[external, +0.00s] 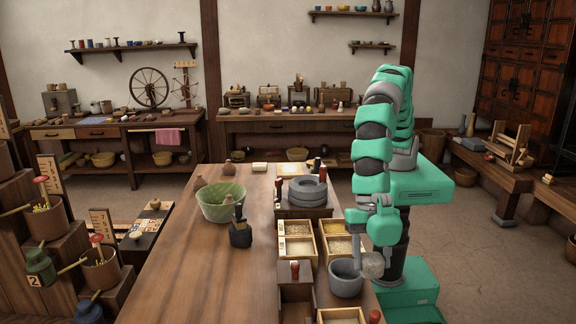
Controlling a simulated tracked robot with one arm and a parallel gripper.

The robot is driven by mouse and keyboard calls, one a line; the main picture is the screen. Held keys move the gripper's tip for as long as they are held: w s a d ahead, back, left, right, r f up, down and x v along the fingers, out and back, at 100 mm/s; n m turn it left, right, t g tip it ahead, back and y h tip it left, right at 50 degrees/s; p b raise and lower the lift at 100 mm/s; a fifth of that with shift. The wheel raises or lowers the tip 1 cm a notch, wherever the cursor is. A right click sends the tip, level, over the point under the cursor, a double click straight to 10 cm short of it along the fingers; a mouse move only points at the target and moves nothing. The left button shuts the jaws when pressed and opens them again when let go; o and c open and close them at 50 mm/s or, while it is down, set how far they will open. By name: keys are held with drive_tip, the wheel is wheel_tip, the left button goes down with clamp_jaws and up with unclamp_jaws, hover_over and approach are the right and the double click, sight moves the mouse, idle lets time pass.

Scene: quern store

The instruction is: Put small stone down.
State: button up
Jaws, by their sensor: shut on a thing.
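My gripper (377,246) points down over the right edge of the long wooden table (170,265). It is shut on the small stone (373,265), a rounded, speckled grey piece. The stone hangs just right of a dark grey bowl (345,284), near its rim. I cannot tell whether the stone touches the bowl. The fingertips are small and partly hidden.
Wooden boxes of grain (296,228) stand left of the gripper. A grey quern (307,193) sits behind them on a dark stand. The table's left front is clear.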

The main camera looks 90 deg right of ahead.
wheel_tip(320, 180, down, 11)
drive_tip(key=shift+r+b, duration=0.1)
drive_tip(key=shift+b, duration=0.2)
idle(0.4)
drive_tip(key=o, duration=1.1)
drive_tip(key=shift+o, duration=0.2)
